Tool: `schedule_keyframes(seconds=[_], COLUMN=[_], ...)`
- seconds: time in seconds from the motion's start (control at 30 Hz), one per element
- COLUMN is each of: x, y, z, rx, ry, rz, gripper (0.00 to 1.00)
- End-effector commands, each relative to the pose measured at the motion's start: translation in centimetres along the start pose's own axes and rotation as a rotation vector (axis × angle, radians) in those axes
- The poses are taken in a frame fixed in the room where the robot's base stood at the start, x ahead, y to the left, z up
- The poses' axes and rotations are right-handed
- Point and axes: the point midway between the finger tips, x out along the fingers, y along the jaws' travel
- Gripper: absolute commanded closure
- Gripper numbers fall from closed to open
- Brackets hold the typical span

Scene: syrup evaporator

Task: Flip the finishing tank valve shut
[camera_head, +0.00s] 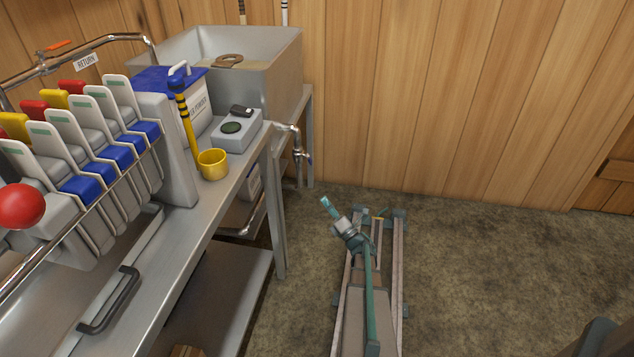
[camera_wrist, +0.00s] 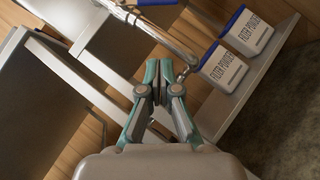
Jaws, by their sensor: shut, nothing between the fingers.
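The finishing tank (camera_head: 285,50) is a grey open metal box at the back left on the metal bench. In the wrist view a curved metal pipe (camera_wrist: 160,33) runs just beyond my fingertips. My gripper (camera_head: 326,202), with teal fingers, is to the right of the bench and nearer than the valve, apart from it. In the wrist view my gripper (camera_wrist: 158,65) is shut and empty. I cannot tell whether its fingertips touch the pipe.
A second valve with an orange handle (camera_head: 58,46) sits on the return pipe at far left. A yellow cup (camera_head: 212,164) and a grey scale (camera_head: 237,132) stand on the bench. Two filter powder tubs (camera_wrist: 221,67) are on a shelf. Floor to the right is clear.

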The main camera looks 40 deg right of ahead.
Motion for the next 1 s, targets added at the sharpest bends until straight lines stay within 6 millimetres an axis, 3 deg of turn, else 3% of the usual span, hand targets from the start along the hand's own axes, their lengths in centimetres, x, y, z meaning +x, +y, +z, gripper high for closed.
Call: schedule_keyframes(seconds=[0.27,0.6,1.0], x=[3.4,10.0,12.5], y=[-0.2,-0.2,-0.1], z=[-0.1,-0.1,2.8], rx=[0.000,0.001,0.000], ry=[0.000,0.000,-0.001], rz=[0.002,0.003,0.000], gripper=[1.00,1.00,1.00])
